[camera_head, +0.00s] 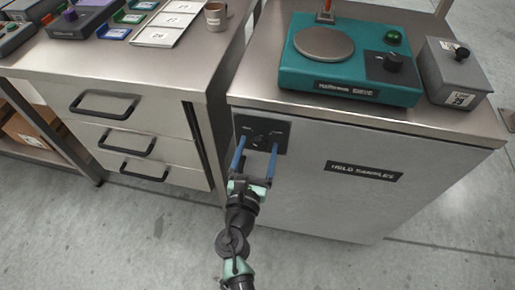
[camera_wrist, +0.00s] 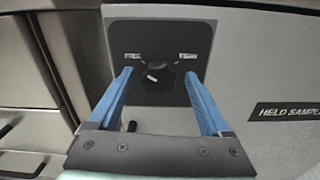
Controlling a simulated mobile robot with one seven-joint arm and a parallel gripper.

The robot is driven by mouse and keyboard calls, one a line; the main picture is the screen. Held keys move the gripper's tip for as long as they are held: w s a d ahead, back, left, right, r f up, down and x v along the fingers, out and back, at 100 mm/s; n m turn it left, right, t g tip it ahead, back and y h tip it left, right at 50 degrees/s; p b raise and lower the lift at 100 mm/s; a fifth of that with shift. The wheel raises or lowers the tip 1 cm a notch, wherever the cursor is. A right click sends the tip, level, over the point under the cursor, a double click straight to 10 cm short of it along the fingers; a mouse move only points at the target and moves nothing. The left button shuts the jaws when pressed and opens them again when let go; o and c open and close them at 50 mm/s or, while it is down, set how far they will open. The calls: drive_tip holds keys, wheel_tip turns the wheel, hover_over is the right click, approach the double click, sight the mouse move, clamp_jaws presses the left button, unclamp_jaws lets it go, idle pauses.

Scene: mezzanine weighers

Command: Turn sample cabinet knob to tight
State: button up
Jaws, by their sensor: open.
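The sample cabinet (camera_head: 310,190) is a grey metal box with a dark label reading "HELD SAMPLES" (camera_head: 363,171). A black knob (camera_wrist: 158,77) with a scalloped rim sits on a black square plate (camera_wrist: 125,40) at the cabinet's upper left. A pale mark on the knob points to the upper left or lower right; I cannot tell which end is the pointer. Two small pale labels flank it, too blurred to read. My gripper (camera_head: 257,151) is open, its two blue fingers reaching toward the plate, one on each side below the knob. I cannot tell whether they touch it.
A teal sieve machine (camera_head: 350,62) and a grey box with a black knob (camera_head: 455,75) stand on the cabinet top. A steel bench with drawers (camera_head: 135,120) stands at the left, its handles projecting. The floor in front is clear.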

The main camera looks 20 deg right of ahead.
clamp_jaws()
idle(0.4)
drive_tip(key=shift+m, duration=0.3)
drive_tip(key=m+b, duration=0.3)
drive_tip(key=m, duration=0.2)
drive_tip(key=shift+f+b, duration=0.15)
drive_tip(key=shift+b, duration=0.2)
drive_tip(key=m+b, duration=0.2)
drive_tip(key=m, duration=0.1)
drive_tip(key=m+b, duration=0.2)
drive_tip(key=m, duration=0.1)
drive_tip(key=shift+s+d+f+m, duration=0.1)
drive_tip(key=shift+d+f+m, duration=0.05)
drive_tip(key=shift+m, duration=0.15)
drive_tip(key=m+b, duration=0.4)
drive_tip(key=m, duration=0.2)
drive_tip(key=shift+f, duration=0.1)
drive_tip(key=m+b, duration=0.4)
drive_tip(key=m, duration=0.1)
drive_tip(key=shift+m, duration=0.4)
